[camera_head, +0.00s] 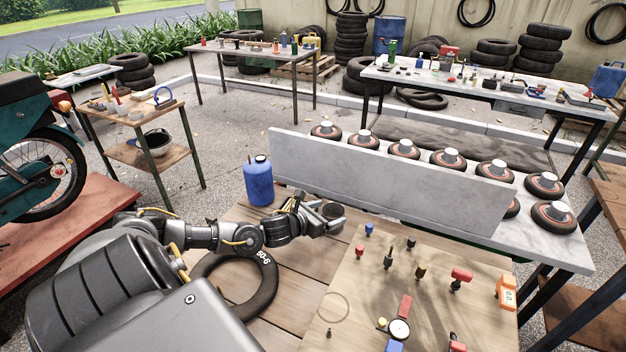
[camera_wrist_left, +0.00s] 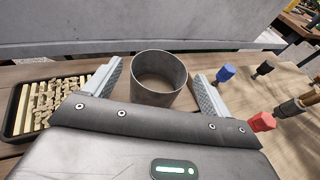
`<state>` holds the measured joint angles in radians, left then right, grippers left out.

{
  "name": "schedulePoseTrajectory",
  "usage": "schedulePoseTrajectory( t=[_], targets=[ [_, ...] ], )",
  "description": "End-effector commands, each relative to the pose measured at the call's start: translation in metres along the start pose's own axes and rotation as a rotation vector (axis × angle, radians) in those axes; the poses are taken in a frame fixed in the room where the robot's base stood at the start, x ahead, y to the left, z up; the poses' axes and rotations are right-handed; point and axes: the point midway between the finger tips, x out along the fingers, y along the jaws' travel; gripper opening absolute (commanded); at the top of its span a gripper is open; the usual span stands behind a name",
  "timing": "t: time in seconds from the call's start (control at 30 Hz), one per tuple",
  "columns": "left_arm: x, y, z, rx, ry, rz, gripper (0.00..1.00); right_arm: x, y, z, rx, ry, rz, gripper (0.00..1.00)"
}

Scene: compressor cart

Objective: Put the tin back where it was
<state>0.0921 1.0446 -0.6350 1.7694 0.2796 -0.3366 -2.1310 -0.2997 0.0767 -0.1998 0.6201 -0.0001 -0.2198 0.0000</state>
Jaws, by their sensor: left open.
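The tin is an open grey metal cylinder, seen in the left wrist view (camera_wrist_left: 158,80) and at the end of my left arm in the head view (camera_head: 331,210). It looks empty and upright. My left gripper (camera_head: 318,213) is open, with one finger on each side of the tin; gaps show between fingers and tin in the wrist view. A thin ring outline (camera_head: 333,307) is drawn on the light wooden board (camera_head: 350,275), nearer to me. The tin's base is partly hidden. My right gripper is not in view.
A blue bottle (camera_head: 258,182) and a black tyre (camera_head: 250,305) are near my left arm. A grey upright panel (camera_head: 390,180) stands behind the tin. A blue peg (camera_head: 369,230), red-handled pieces and a gauge (camera_head: 399,329) are on the board. A dark tray (camera_wrist_left: 22,128) lies left of the gripper.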

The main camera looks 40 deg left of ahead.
Motion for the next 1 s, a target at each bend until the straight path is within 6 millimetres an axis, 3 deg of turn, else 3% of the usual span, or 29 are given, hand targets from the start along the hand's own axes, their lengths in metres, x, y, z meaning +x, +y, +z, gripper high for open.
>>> schedulePoseTrajectory(
  t=[0.2, 0.4, 1.0],
  targets=[
    [-0.047, -0.001, -0.003, 0.003, 0.006, -0.002, 0.83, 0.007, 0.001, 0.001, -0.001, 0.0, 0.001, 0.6],
    [-0.07, 0.0, -0.002, 0.001, 0.003, 0.0, 0.83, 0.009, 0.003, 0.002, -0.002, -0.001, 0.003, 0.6],
    [-0.077, 0.0, 0.0, 0.0, 0.001, 0.0, 0.83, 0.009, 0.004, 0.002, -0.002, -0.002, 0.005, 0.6]
  ],
)
